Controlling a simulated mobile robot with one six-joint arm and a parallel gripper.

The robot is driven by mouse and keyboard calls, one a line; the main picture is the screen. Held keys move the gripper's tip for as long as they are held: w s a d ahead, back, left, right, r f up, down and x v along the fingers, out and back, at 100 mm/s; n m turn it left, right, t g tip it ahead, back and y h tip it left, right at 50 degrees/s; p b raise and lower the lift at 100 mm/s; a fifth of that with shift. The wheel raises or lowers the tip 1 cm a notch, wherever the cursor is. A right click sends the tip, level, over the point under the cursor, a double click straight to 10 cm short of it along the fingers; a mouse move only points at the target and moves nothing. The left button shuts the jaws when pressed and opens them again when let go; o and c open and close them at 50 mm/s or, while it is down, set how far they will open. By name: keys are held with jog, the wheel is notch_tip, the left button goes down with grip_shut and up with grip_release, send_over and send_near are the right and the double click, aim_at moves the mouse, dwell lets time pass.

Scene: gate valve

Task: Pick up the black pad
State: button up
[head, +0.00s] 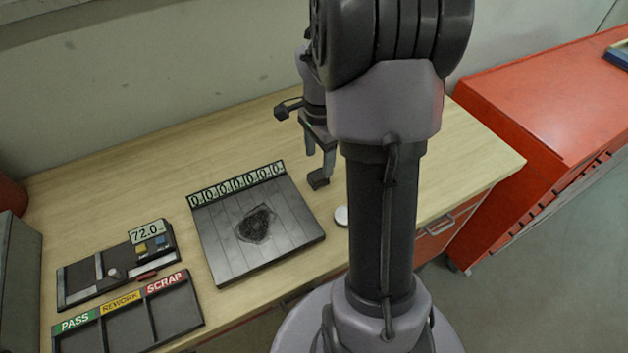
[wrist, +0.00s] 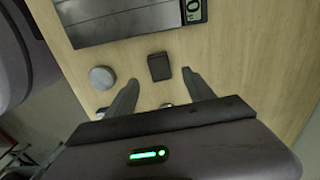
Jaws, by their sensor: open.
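The black pad (wrist: 159,66) is a small dark block lying flat on the wooden bench. In the head view the pad (head: 318,182) shows right of the grey slatted plate, below my gripper. My gripper (wrist: 160,79) is open, with nothing between its fingers. It points down at the bench with its tips near the pad. In the head view my arm hides part of the gripper and of the bench behind it.
A white disc (head: 341,216) lies close to the pad. The grey slatted plate (head: 220,245) with a dark patch stands to the left. A gauge panel (head: 84,284) and a PASS/REWORK/SCRAP tray (head: 127,324) lie further left. A red cabinet (head: 530,100) stands right of the bench.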

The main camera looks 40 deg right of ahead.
aim_at(318, 174)
notch_tip(318, 174, down, 7)
jog(key=shift+r+b, duration=0.1)
jog(key=shift+b, duration=1.15)
jog(key=shift+r, duration=0.1)
jog(key=shift+c, duration=0.4)
grip_shut()
jog(key=shift+r+p, duration=0.35)
jog(key=shift+r, duration=0.1)
jog(key=r, duration=0.1)
jog(key=s+r+p, duration=0.1)
jog(key=r, duration=0.1)
jog(key=s+d, duration=0.1)
jog(key=s, duration=0.4)
jog(key=s+d+p, duration=0.1)
jog(key=s, duration=0.4)
jog(key=s+d+r+p, duration=0.1)
jog(key=s, duration=0.3)
jog(key=shift+s, duration=0.4)
